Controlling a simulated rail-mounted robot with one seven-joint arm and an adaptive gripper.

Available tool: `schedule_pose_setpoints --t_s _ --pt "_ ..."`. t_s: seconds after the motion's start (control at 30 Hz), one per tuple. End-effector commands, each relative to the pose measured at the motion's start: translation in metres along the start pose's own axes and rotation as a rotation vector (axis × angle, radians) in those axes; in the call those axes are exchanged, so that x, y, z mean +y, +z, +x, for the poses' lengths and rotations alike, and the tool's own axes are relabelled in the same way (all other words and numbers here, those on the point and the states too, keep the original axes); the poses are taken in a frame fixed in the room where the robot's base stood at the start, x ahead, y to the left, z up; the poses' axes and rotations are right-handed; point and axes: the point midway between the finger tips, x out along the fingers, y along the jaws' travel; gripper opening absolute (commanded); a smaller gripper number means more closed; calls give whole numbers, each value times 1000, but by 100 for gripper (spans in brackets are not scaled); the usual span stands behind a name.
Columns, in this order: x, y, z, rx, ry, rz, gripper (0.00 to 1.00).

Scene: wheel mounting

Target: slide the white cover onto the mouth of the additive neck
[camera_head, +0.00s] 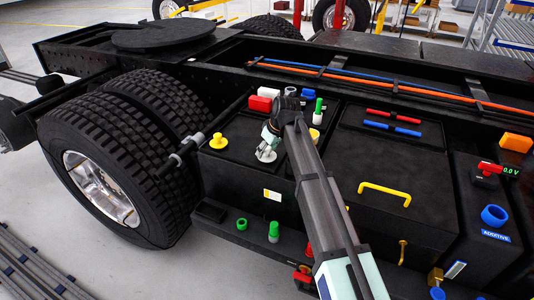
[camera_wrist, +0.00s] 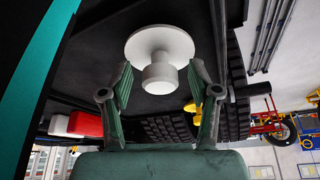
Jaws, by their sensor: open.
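The white cover (camera_head: 266,156) is a round disc with a knob, resting on the dark top of the box beside the truck's rear wheels. In the wrist view the cover (camera_wrist: 160,45) faces me with its knob between my fingers. My gripper (camera_head: 268,139) is over the cover. In the wrist view my gripper (camera_wrist: 161,78) is open, with a gap visible on each side of the knob. The additive neck (camera_head: 494,215) is a blue ring at the far right, above a blue ADDITIVE label (camera_head: 496,236). Its mouth looks uncovered.
A yellow knobbed cap (camera_head: 218,141) is left of the white cover. Red and white blocks (camera_head: 264,100) and a green-capped post (camera_head: 318,110) stand behind. A yellow handle (camera_head: 384,191), a red bar (camera_head: 392,114) and a blue bar (camera_head: 392,128) lie between the cover and the neck.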

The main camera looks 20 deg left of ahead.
Motion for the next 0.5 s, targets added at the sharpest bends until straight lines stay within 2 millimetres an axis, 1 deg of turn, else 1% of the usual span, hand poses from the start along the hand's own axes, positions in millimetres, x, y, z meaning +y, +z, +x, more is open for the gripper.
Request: schedule_pose_setpoints --t_s 0.17,0.2,0.27,0.3,0.33,0.37,0.5 --pt "0 0 1 0 0 0 62" --pt "0 0 1 0 0 0 55" --pt "0 0 1 0 0 0 34" --pt "0 0 1 0 0 0 19" --pt "0 0 1 0 0 0 9" --pt "0 0 1 0 0 0 7" --pt "0 0 1 0 0 0 7"
